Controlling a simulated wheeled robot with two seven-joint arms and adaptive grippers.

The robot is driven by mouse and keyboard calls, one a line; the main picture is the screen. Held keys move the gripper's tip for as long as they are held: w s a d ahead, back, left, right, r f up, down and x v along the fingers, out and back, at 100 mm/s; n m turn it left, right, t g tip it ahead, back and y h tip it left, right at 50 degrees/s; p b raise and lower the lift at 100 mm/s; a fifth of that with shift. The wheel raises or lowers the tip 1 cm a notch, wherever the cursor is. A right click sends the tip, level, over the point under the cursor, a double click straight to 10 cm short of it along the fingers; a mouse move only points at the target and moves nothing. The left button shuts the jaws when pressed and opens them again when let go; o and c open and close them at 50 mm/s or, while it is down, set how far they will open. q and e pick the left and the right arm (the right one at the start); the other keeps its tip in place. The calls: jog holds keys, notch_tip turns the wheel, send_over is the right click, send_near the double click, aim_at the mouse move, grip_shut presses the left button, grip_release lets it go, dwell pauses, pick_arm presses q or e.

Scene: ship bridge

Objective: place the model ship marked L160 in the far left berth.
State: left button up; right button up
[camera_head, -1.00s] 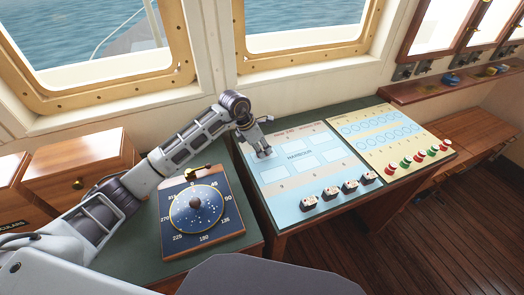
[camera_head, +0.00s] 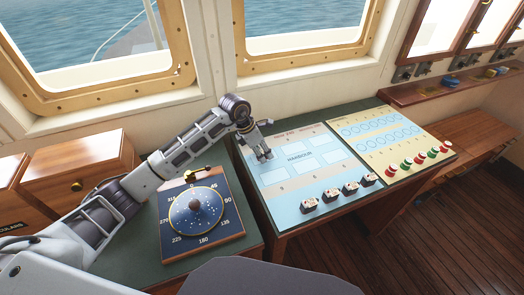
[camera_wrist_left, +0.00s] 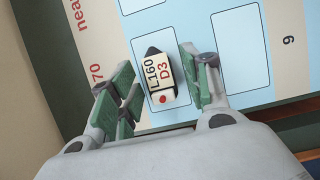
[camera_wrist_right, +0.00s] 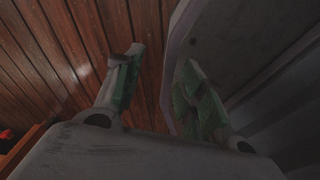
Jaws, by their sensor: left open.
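The model ship marked L160 D3 (camera_wrist_left: 158,78), cream with a dark pointed bow and a red dot, lies in a pale blue berth rectangle (camera_wrist_left: 140,50) in the left wrist view. My left gripper (camera_wrist_left: 158,85) is open, with its green-padded fingers on either side of the ship and gaps visible. In the head view my left gripper (camera_head: 264,155) is low over the far left part of the harbour board (camera_head: 283,198) and hides the ship. My right gripper (camera_wrist_right: 160,80) is open and empty above the wooden floor in the right wrist view.
Several other model ships (camera_head: 332,195) stand along the board's near edge. A cream board (camera_head: 392,150) with coloured pieces lies to the right. A blue compass-like dial plate (camera_head: 204,240) lies to the left, below my left arm. Windows rise behind the desk.

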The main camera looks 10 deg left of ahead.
pick_arm(q)
jog(key=shift+r, duration=0.1)
pick_arm(e)
jog(key=shift+s+r, duration=0.1)
jog(key=shift+s, duration=0.05)
pick_arm(q)
jog(key=shift+p+v, duration=0.55)
jog(key=shift+v, duration=0.25)
jog(key=shift+p+v, duration=0.4)
jog(key=shift+v, duration=0.35)
jog(key=p+v, duration=0.4)
jog(key=v, duration=0.5)
pick_arm(e)
notch_tip(320, 180, up, 6)
jog(key=a, duration=0.1)
jog(key=shift+s+a, duration=0.3)
jog(key=shift+a, duration=0.15)
jog(key=shift+a, duration=0.4)
